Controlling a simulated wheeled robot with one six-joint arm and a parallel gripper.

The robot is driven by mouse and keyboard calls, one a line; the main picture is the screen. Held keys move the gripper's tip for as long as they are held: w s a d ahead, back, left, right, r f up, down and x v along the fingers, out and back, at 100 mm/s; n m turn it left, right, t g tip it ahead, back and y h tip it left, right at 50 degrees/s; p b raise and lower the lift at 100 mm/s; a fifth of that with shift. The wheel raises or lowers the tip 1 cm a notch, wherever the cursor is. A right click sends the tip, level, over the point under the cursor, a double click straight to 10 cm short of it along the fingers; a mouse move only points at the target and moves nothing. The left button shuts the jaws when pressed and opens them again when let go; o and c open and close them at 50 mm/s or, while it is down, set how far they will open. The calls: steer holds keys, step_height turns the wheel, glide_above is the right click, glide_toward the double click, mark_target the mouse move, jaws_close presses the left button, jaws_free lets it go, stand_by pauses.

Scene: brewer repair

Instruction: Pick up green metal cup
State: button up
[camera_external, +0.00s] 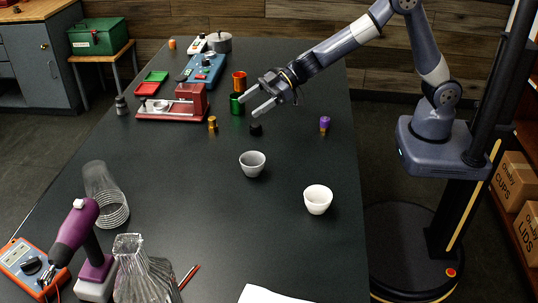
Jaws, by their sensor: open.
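The green metal cup (237,106) stands upright on the dark table (200,210), in the far middle of the outside view. An orange metal cup (239,80) stands just behind it. My gripper (251,103) is open, with its two fingers pointing left and down beside the green cup. The fingers overlap the cup's right edge in this view. I cannot tell whether they touch it. I see nothing between the fingers.
A small black object (256,129) lies just below my gripper. A small gold piece (212,123) and a red device (172,104) stand left of it. A grey cup (252,163), a white cup (317,199) and a purple piece (324,123) stand nearer or right.

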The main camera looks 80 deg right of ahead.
steer(key=d+m+t+h+p, duration=0.2)
steer(key=d+m+h, duration=0.1)
steer(key=d, duration=1.6)
glide_toward(237, 98)
steer(key=shift+s+a+r, duration=0.3)
steer(key=shift+a+r, duration=0.15)
steer(key=shift+a, duration=0.05)
steer(key=shift+s+a+r, duration=0.3)
steer(key=shift+a+r, duration=0.15)
steer(key=shift+a, duration=0.05)
steer(key=shift+f, duration=0.25)
steer(key=p+x, duration=0.1)
steer(key=x, duration=0.4)
steer(key=shift+w, duration=0.1)
steer(key=shift+w+a+f+p, duration=0.15)
steer(key=shift+w+a+p, duration=0.2)
steer(key=shift+w, duration=0.3)
steer(key=shift+p+x, duration=0.75)
steer(key=shift+x, duration=1.3)
steer(key=shift+c, duration=0.3)
